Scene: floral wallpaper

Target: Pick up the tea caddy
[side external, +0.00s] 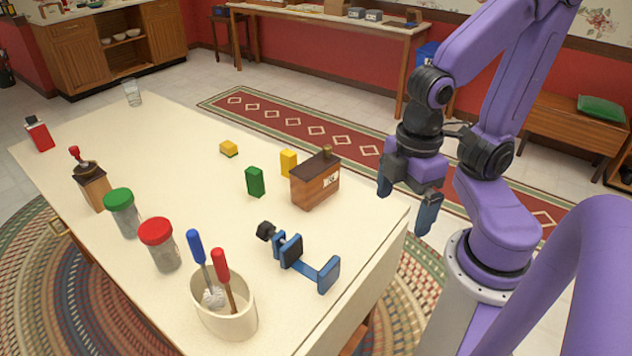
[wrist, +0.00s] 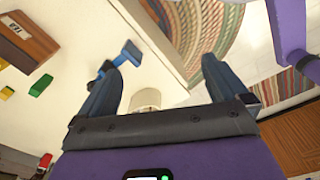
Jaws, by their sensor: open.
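The tea caddy (side external: 313,187), a wooden box with a dark lid, a small knob and a white label, stands upright on the cream table near its right edge. In the wrist view, the caddy (wrist: 20,45) is at the upper left, partly cut off by the frame. My gripper (side external: 407,198) is open and empty, fingers pointing down, to the right of the caddy and apart from it, by the table's edge. In the wrist view, the gripper's fingers (wrist: 160,75) are spread wide with nothing held between them.
A blue clamp (side external: 303,261) lies in front of the caddy. Green (side external: 255,181) and yellow (side external: 288,163) blocks stand left of it. A cream crock (side external: 232,318) with tools, a red-lidded jar (side external: 160,247) and a green-lidded jar (side external: 123,215) stand nearer the camera.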

